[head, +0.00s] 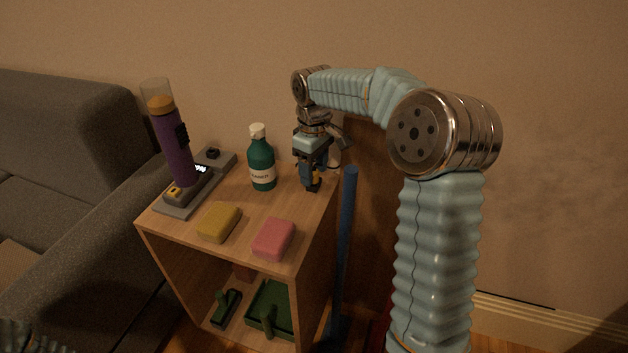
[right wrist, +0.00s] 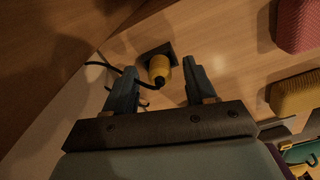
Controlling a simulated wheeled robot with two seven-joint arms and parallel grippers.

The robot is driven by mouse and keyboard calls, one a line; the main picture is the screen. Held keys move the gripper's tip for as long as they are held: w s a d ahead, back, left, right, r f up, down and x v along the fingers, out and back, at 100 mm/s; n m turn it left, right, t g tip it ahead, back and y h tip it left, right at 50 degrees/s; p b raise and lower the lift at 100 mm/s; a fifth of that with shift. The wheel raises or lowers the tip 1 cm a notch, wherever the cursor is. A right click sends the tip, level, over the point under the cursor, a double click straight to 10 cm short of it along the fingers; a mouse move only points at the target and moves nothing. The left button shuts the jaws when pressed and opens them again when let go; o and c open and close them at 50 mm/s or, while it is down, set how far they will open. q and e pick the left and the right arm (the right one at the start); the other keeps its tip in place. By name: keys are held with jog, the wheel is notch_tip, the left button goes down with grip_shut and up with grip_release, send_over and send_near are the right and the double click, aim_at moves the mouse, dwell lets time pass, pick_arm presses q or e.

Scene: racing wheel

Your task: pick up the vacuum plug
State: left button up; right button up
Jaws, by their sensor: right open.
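The vacuum plug is a small yellow plug (right wrist: 159,68) with a black cable, on a dark square piece on the wooden top, in the right wrist view. In the head view only a bit of yellow (head: 313,187) shows below my right gripper (head: 311,177), at the cabinet's right back. My right gripper is open, its two fingers (right wrist: 157,76) on either side of the plug with gaps showing. The cable runs off to the left in the right wrist view. My left gripper is not in view.
On the cabinet top (head: 232,248) stand a green bottle (head: 262,165) and a purple device (head: 175,150) on a grey dock (head: 190,205). A yellow sponge (head: 219,222) and a pink sponge (head: 273,239) lie at the front. A blue pole (head: 346,240) stands at the cabinet's right side.

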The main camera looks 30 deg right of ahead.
jog(key=shift+f, duration=0.55)
jog(key=shift+c, duration=0.2)
grip_shut()
jog(key=shift+r, duration=0.15)
